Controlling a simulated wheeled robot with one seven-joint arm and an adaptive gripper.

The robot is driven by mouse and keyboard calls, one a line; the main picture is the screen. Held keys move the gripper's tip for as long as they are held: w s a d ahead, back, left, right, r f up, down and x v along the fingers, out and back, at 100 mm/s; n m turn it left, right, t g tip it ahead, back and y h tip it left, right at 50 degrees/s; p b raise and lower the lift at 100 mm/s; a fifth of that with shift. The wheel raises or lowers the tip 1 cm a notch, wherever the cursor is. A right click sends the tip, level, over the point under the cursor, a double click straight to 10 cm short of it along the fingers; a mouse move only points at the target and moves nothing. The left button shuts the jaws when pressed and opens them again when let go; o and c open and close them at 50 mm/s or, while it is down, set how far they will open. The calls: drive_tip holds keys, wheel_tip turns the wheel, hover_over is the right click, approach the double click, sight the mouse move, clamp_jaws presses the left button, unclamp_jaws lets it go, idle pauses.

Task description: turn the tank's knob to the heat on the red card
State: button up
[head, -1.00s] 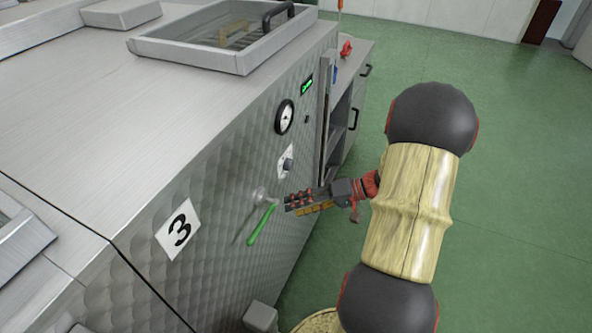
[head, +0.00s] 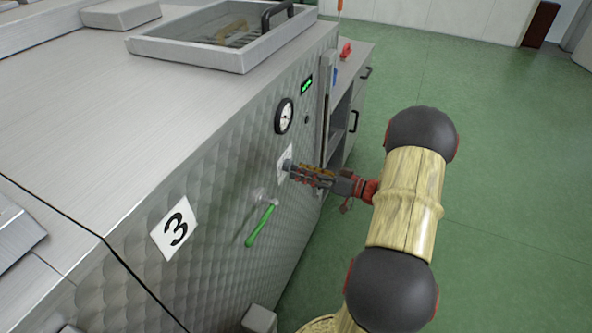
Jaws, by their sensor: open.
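The tank (head: 215,190) is a large steel box with a quilted metal front and a plate with the number 3 (head: 175,228). Its small knob (head: 287,165) sits on a pale plate on the front, below a round dial (head: 284,116). My gripper (head: 292,170) is open with its fingertips at the knob, partly covering it and its plate. I cannot tell whether the fingers touch the knob or where its pointer stands. No red card can be made out in this view.
A green lever handle (head: 261,224) sticks out of the front, lower left of my gripper. A lit green display (head: 306,85) is above the dial. A bench with a red object (head: 346,51) stands behind. The green floor at right is clear.

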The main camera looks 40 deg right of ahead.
drive_tip(key=shift+x, duration=1.25)
drive_tip(key=shift+c, duration=1)
drive_tip(key=c, duration=0.9)
drive_tip(key=shift+c, duration=0.2)
